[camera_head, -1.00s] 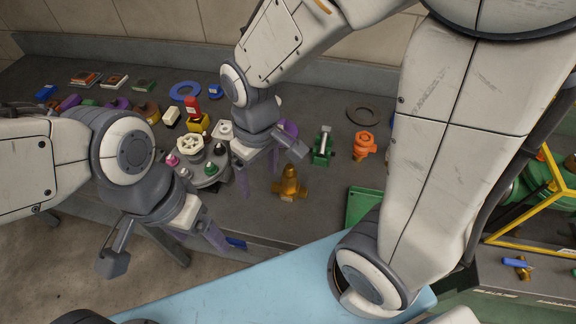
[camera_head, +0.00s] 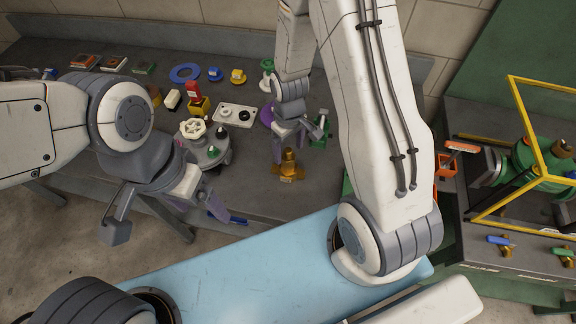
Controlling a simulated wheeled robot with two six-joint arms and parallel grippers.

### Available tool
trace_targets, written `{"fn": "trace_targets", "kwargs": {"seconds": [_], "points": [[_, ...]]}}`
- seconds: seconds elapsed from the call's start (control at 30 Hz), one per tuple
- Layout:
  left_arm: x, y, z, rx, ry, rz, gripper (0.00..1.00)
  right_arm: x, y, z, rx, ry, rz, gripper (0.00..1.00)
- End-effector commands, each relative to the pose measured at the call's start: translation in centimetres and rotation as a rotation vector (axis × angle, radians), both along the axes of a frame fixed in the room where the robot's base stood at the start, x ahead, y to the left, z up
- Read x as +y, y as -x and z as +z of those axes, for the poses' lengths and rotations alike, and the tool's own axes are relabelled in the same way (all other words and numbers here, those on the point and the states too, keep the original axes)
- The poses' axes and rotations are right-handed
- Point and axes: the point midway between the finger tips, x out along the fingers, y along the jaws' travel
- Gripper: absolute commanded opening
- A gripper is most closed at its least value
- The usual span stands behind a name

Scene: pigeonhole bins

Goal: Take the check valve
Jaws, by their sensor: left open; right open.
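A brass-coloured valve-like fitting (camera_head: 289,168) stands on the grey bench near its front edge. A green valve-like fitting (camera_head: 321,131) stands just behind it to the right. I cannot tell for sure which piece is the check valve. My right gripper (camera_head: 294,142) is open, pointing down just behind and above the brass fitting, with one finger close to the green fitting. It holds nothing that I can see. My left gripper (camera_head: 165,217) is open and empty in front of the bench, left of the brass fitting.
A grey round fixture with a white handwheel (camera_head: 193,129) stands left of the brass fitting. Behind are a white plate (camera_head: 234,115), a blue ring (camera_head: 185,73) and several small parts. A yellow frame (camera_head: 519,100) stands at right. My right arm hides part of the bench.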

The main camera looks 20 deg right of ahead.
Motion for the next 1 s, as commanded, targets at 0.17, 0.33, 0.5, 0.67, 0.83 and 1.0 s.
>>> {"fn": "trace_targets", "kwargs": {"seconds": [0.17,0.33,0.5,0.67,0.83,1.0], "points": [[0.0,0.0,1.3,0.000,0.000,-0.002,0.82,0.3,0.4,-2.2,0.006,0.000,0.000,0.84],[0.0,0.0,1.6,0.000,0.000,-0.003,0.82,0.3,0.3,-3.5,0.002,0.001,-0.001,0.84],[0.0,0.0,1.6,0.000,0.000,-0.003,0.82,0.3,0.2,-3.8,0.000,0.000,-0.001,0.84],[0.0,0.0,1.5,0.000,0.000,-0.003,0.82,0.3,0.2,-3.7,0.000,0.000,-0.001,0.58],[0.0,0.0,1.6,0.000,0.000,-0.002,0.82,0.3,0.2,-3.7,0.000,0.000,-0.001,0.00],[0.0,0.0,1.6,0.000,0.000,-0.002,0.82,0.3,0.3,-3.7,0.001,0.000,-0.001,0.00]]}}
